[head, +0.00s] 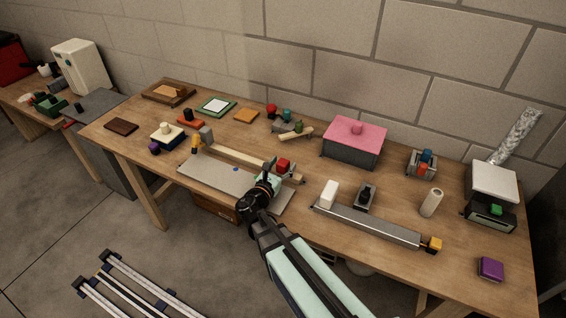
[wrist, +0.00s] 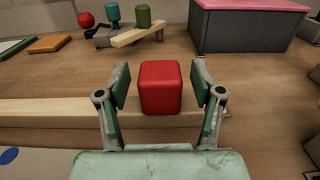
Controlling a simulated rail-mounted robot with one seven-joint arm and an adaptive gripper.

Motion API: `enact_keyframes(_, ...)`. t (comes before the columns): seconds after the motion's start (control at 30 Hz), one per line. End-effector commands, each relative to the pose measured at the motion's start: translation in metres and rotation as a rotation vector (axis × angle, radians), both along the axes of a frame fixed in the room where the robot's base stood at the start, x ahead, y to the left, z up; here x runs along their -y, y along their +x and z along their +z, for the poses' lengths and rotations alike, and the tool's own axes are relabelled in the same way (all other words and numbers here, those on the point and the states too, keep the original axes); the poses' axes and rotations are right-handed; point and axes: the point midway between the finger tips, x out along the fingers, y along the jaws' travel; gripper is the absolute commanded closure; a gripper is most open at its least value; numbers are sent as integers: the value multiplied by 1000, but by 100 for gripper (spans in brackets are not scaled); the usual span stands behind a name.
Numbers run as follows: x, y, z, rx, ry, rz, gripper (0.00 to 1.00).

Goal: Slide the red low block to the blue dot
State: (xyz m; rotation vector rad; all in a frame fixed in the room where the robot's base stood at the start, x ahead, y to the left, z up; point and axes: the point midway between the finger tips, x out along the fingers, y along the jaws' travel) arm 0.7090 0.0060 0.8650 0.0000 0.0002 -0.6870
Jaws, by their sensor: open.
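The red low block (head: 283,165) is near the right end of the pale wooden strip (head: 240,158). In the wrist view the red block (wrist: 160,87) is between my gripper's two green fingers (wrist: 160,90). The fingers are open, one on each side, with narrow gaps visible. In the head view my gripper (head: 275,176) reaches it from the front. Whether the block sits on the strip or against it I cannot tell. The blue dot (head: 236,169) is on the grey plate (head: 218,180), to the left; it also shows at the wrist view's left edge (wrist: 8,155).
A grey box with a pink lid (head: 354,142) stands behind to the right. A wooden lever piece (head: 297,133) with coloured knobs is behind the block. A long metal bar (head: 370,225) with a white block lies to the right. The grey plate between block and dot looks clear.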

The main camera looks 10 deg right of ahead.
Motion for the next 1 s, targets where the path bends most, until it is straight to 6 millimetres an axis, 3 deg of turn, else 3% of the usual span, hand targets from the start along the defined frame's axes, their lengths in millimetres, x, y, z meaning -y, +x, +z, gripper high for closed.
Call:
enact_keyframes(0.37, 4, 4, 0, 0, 0, 1, 33)
enact_keyframes(0.4, 4, 4, 0, 0, 0, 0, 40)
enact_keyframes(0.57, 4, 4, 0, 0, 0, 0, 97)
enact_keyframes(0.6, 4, 4, 0, 0, 0, 0, 100)
enact_keyframes(0.83, -1, 9, 0, 1, 0, 1, 100)
enact_keyframes(1.0, -21, 27, -1, 2, 0, 6, 100)
